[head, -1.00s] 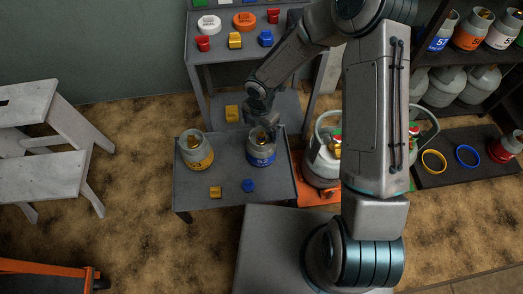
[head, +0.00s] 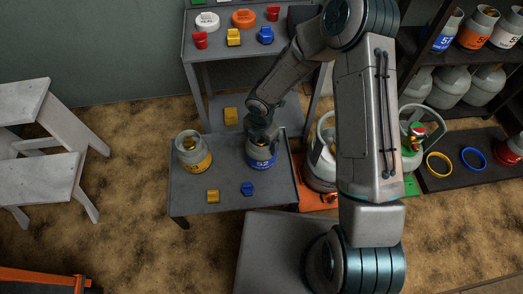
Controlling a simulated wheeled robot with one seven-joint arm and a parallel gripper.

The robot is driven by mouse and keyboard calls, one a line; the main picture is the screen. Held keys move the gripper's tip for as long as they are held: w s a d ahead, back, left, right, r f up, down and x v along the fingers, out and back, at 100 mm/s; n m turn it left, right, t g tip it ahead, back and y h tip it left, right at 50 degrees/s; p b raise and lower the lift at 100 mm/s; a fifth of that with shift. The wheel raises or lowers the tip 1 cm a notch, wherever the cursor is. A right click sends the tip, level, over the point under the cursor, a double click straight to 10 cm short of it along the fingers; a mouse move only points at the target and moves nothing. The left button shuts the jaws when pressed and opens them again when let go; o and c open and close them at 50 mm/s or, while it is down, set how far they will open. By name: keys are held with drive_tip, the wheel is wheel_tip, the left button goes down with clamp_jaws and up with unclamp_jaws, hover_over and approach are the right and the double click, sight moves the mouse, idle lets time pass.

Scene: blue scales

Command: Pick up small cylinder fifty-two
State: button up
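The small cylinder fifty-two (head: 261,155) is grey with a blue band that reads 52. It stands upright on the right part of the low grey table (head: 225,200). My gripper (head: 263,132) points down right over its top and hides the valve. The fingers are dark and mostly covered by the wrist, so I cannot tell whether they are apart or closed on the valve.
A yellow-banded cylinder (head: 193,155) stands left on the same table. A yellow block (head: 213,196) and a blue block (head: 247,188) lie in front. A taller grey table (head: 205,70) with coloured caps stands behind. A larger grey cylinder (head: 322,160) stands close right.

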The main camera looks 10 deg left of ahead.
drive_tip(key=c, duration=1)
drive_tip(key=shift+c, duration=0.5)
drive_tip(key=shift+r, duration=0.15)
